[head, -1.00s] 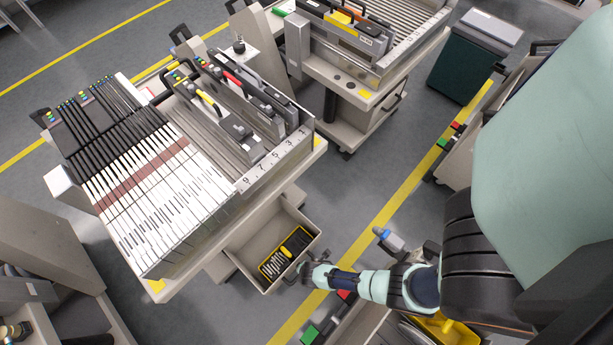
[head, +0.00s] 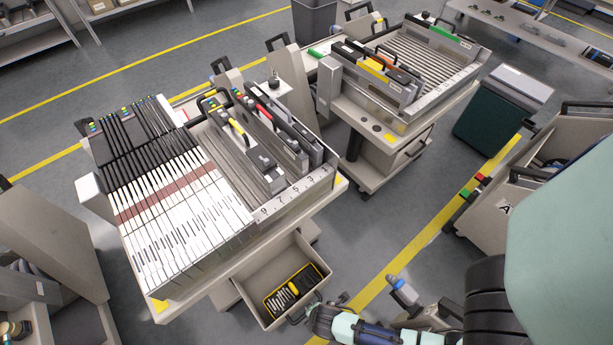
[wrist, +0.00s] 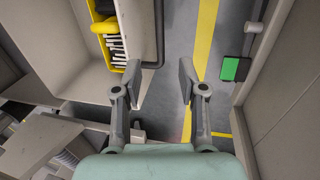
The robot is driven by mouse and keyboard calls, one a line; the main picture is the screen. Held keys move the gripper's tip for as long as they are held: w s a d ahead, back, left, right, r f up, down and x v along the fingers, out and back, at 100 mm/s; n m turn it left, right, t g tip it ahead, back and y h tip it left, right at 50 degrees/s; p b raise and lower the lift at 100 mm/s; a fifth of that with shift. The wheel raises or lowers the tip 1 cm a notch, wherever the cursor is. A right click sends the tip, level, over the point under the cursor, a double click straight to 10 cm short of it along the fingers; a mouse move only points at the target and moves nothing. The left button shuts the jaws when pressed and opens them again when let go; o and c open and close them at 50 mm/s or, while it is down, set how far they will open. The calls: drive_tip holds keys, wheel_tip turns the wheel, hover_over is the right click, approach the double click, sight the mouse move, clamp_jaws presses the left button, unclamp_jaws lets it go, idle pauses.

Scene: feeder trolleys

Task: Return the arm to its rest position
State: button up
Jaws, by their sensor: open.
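My gripper (wrist: 160,85) is open and empty in the wrist view, its two fingers spread over the grey floor with the yellow line between and beyond them. In the head view my gripper (head: 308,312) is at the lower middle, just right of the open drawer (head: 238,277) under the near trolley. The drawer also shows at the upper left of the wrist view (wrist: 141,38). It holds a yellow tray with a black insert and small pale pieces (head: 290,292). I cannot tell the exact gap between gripper and drawer.
The near feeder trolley (head: 333,187) carries several feeders. A second trolley (head: 395,127) stands behind it at right. A dark green bin (head: 487,122) stands further right, by a grey cart (head: 492,205). A yellow floor line (head: 432,238) crosses open floor between them.

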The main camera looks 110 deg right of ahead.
drive_tip(key=w+d+r+m+t+h+p, duration=0.1)
drive_tip(key=w+d+r+t+p, duration=0.15)
drive_tip(key=w+r, duration=0.9)
drive_tip(key=w+a+r+m+t+p, duration=0.1)
drive_tip(key=w+a+r+t+p, duration=0.15)
drive_tip(key=w+r, duration=0.75)
drive_tip(key=w+a+r+m+t+p, duration=0.1)
drive_tip(key=w+a+r+t, duration=0.15)
drive_tip(key=w+r, duration=0.8)
drive_tip(key=a+r+m+t+y+p, duration=0.15)
drive_tip(key=a+r, duration=0.35)
drive_tip(key=r, duration=0.7)
drive_tip(key=a+r+n+t+y+p, duration=0.1)
drive_tip(key=a+r+t, duration=0.25)
drive_tip(key=r, duration=0.85)
wheel_tip(320, 180, up, 39)
drive_tip(key=s+a+p, duration=0.1)
drive_tip(key=p, duration=3.6)
drive_tip(key=shift+a+m+p, duration=0.2)
drive_tip(key=shift+m+p, duration=0.15)
drive_tip(key=shift+f+g+y, duration=0.1)
drive_tip(key=shift+g+y, duration=0.15)
